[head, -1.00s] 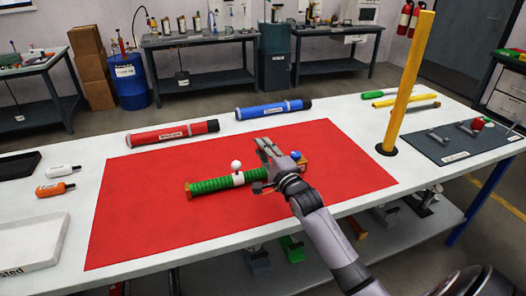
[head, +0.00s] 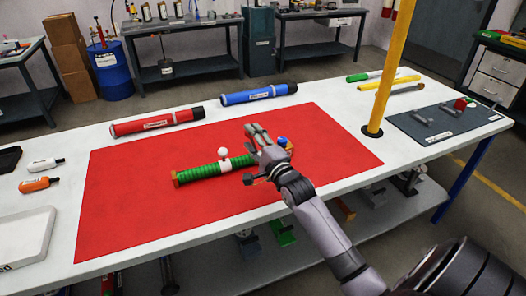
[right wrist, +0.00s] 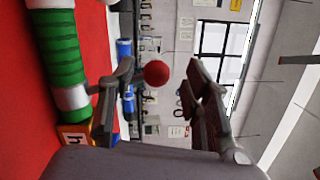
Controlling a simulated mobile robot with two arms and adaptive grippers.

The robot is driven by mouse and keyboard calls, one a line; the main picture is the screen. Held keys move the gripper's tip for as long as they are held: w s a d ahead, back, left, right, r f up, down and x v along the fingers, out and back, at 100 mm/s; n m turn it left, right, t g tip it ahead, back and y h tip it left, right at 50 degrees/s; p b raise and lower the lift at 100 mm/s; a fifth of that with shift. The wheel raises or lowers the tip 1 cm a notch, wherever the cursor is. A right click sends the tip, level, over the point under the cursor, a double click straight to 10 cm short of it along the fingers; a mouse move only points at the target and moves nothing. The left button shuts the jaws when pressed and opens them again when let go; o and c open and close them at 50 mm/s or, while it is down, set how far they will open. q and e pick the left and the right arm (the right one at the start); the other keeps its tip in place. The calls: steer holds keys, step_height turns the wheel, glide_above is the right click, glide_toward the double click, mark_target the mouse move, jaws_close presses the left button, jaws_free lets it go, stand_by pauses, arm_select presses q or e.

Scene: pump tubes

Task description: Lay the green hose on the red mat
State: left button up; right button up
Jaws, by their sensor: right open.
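The green hose (head: 200,171) lies on the red mat (head: 120,220), with a white band and an orange-brown end on the left. Its right end is partly hidden behind my right gripper (head: 257,134). That gripper is open and appears to be above and beside the hose's right part. In the right wrist view the green hose (right wrist: 62,50) runs along the left, outside the fingers (right wrist: 160,85). A red ball (right wrist: 156,73) shows between the fingertips; I cannot tell what it belongs to. A white ball (head: 223,152) shows by the hose's white band. My left gripper is out of view.
A red tube (head: 157,123) and a blue tube (head: 259,93) lie behind the mat. A yellow post (head: 388,70) stands at the right, near a dark mat (head: 430,125) with small parts. Two bottles (head: 40,184) and a white tray (head: 22,235) are at the left.

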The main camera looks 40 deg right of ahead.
steer(key=s+a, duration=0.1)
steer(key=s, duration=0.9)
steer(key=shift+f, duration=0.3)
